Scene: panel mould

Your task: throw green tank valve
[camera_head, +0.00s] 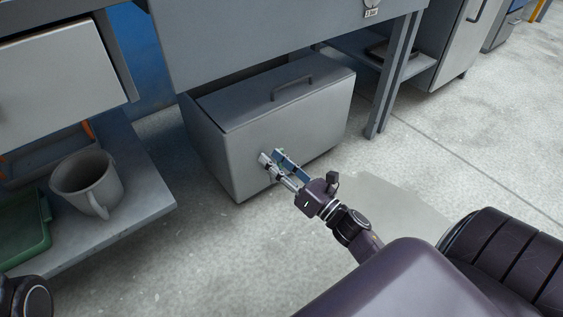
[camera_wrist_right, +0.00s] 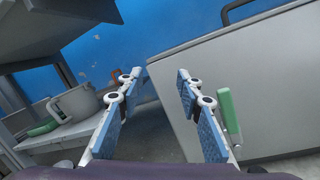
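A green bar-shaped handle, which looks like the green tank valve (camera_wrist_right: 229,110), stands upright against the front of a grey box-like tank (camera_wrist_right: 262,70) in the right wrist view. The tank also shows in the head view (camera_head: 245,135), on the floor under the bench; there my gripper largely hides the valve. My right gripper (camera_head: 270,156) is at the tank's front. In the right wrist view its two fingers (camera_wrist_right: 159,75) are apart with nothing between them. The valve is just right of the right finger, outside the gap; I cannot tell whether they touch. My left gripper is not in view.
A low shelf (camera_head: 125,215) at the left holds a grey mug (camera_head: 87,180) and a green container (camera_head: 22,230). The grey bench (camera_head: 260,40) overhangs the tank, with a leg (camera_head: 388,85) to its right. The concrete floor (camera_head: 460,160) at the right is clear.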

